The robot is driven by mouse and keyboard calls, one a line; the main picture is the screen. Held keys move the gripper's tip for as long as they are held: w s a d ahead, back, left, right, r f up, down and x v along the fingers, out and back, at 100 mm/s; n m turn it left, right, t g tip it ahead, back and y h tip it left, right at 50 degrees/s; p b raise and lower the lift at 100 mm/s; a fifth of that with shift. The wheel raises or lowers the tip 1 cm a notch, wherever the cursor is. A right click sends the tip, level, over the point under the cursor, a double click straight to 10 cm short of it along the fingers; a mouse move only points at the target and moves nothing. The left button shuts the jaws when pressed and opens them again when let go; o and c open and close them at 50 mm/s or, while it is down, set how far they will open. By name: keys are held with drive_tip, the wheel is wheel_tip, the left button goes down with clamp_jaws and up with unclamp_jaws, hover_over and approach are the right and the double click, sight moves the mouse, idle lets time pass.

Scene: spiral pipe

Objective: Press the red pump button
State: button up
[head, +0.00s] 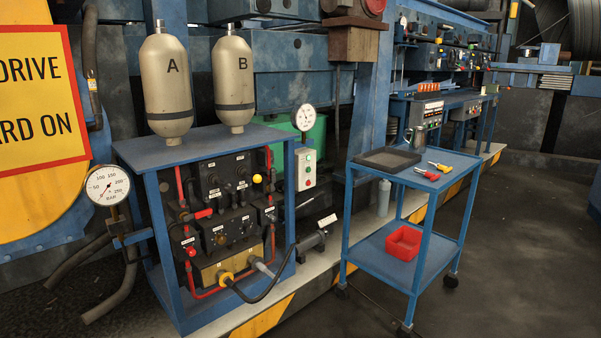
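A small pale push-button box (306,168) is mounted at the right side of the blue hydraulic stand, below a round white gauge (304,117). It carries small buttons in a column, and a red one (307,183) appears low on its face. The labels are too small to read, so I cannot tell for certain that this is the pump button. A separate red knob (191,252) sits on the lower left of the black valve panel (228,185). My gripper is not in view.
The blue stand (157,228) carries two tanks, A (167,85) and B (232,80). A black hose hangs in front of the stand. Dark floor (520,250) is clear at right.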

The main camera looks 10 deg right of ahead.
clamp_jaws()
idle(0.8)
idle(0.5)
